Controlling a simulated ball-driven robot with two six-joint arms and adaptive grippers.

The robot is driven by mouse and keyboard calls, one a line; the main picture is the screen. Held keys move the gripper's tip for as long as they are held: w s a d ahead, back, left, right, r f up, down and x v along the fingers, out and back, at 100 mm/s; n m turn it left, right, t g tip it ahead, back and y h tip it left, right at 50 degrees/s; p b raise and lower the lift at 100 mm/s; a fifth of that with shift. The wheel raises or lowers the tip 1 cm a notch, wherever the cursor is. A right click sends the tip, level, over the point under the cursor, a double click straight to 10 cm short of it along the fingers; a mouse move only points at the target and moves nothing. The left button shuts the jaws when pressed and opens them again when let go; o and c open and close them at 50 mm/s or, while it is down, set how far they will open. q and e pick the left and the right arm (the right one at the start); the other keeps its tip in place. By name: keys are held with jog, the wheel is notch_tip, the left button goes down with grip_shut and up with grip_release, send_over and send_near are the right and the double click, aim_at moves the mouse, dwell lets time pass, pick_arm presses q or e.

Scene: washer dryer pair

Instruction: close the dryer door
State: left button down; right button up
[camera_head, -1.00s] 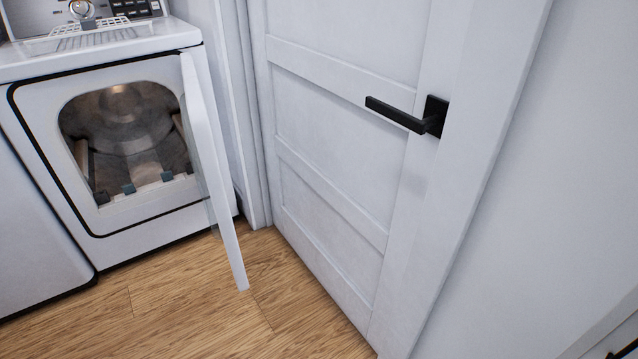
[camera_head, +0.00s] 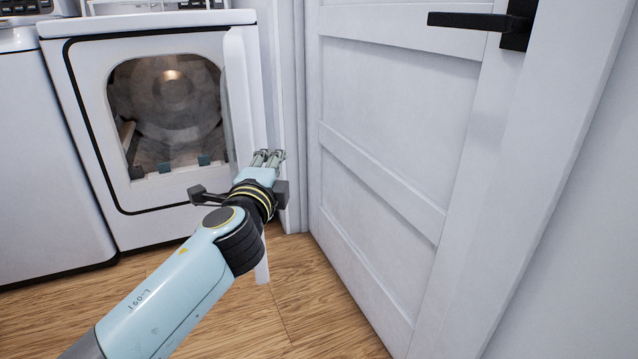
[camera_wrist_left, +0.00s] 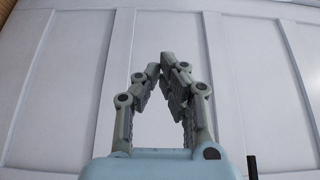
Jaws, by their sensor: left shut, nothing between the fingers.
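The white dryer (camera_head: 90,90) stands at the left in the head view, its round drum opening (camera_head: 170,105) uncovered. Its door (camera_head: 238,85) is hinged on the right side and stands wide open, seen nearly edge-on and pointing out into the room. My left gripper (camera_head: 268,155) is shut and empty. In the head view it overlaps the door, and the forearm and wrist hide the door's lower part. I cannot tell whether it touches the door. In the left wrist view the shut fingers (camera_wrist_left: 165,75) point at a white panelled surface. My right gripper is not in view.
A white panelled room door (camera_head: 390,130) with a black lever handle (camera_head: 480,22) is close on the right and limits room there. Another white appliance (camera_head: 45,150) stands left of the dryer. Wood floor (camera_head: 310,290) is clear in front.

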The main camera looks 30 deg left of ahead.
aim_at(243, 146)
pick_arm(q)
jog(key=w+a, duration=0.6)
jog(key=shift+a+b, duration=0.2)
jog(key=shift+b, duration=0.25)
